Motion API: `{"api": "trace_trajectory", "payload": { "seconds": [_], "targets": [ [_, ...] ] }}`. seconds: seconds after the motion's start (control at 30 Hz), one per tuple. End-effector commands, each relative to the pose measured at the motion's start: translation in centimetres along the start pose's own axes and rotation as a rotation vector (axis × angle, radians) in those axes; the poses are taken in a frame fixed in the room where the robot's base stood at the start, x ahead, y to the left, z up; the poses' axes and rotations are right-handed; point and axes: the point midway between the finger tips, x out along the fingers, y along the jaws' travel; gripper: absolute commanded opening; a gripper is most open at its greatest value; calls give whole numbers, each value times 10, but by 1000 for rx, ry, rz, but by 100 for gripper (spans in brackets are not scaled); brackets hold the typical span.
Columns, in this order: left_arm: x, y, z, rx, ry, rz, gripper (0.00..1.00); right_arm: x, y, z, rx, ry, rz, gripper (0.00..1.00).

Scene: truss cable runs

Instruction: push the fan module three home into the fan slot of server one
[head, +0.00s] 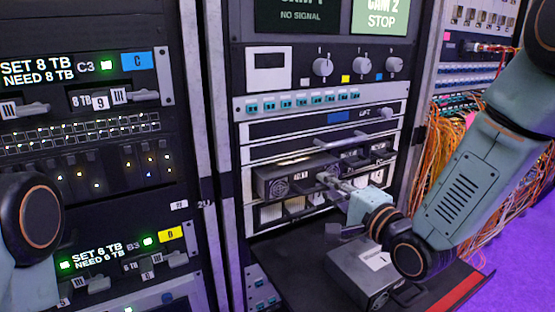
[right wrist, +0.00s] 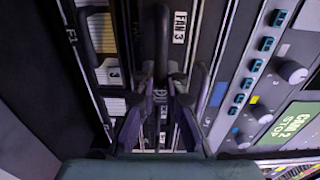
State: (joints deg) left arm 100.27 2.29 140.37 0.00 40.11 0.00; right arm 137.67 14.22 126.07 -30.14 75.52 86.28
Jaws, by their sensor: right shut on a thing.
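The fan module (head: 280,183) is a dark grey box with a round fan grille and a small white label. In the head view it stands out from the front of the server stack in the rack. My right gripper (head: 327,179) reaches in from the right and is shut at the front of this module. In the right wrist view the fingers (right wrist: 160,115) close around a dark handle, near a label reading FAN 3 (right wrist: 180,27). The slot opening is hidden behind the module. Of my left arm only a link shows; its gripper is out of view.
A grey box (head: 362,272) lies on the black shelf (head: 290,262) below my right gripper. A silver bar handle (head: 345,137) sticks out above the module. Orange cables (head: 455,170) hang at the right. Rack posts (head: 213,150) stand to the left.

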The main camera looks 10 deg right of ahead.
Motion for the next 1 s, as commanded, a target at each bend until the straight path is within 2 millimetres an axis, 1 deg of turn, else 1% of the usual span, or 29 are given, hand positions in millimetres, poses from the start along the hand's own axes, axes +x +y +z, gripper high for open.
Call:
{"api": "trace_trajectory", "payload": {
  "seconds": [0.03, 0.5, 0.83, 0.87, 1.0],
  "targets": [
    [-2, 0, 0, 0, 0, 0, 40, -2, -2, -1, 0, 1, -4, 0],
    [-9, 0, 0, 0, 0, 0, 40, -24, -2, -1, 0, 1, -4, 0],
    [-9, 0, 0, 0, 0, 0, 40, -26, -2, 0, -1, 0, -5, 0],
    [-9, 0, 0, 0, 0, 0, 40, -26, -2, 0, -1, 0, -5, 13],
    [-9, 0, 0, 0, 0, 0, 40, -26, -1, 0, -1, 0, -4, 25]
  ]
}}
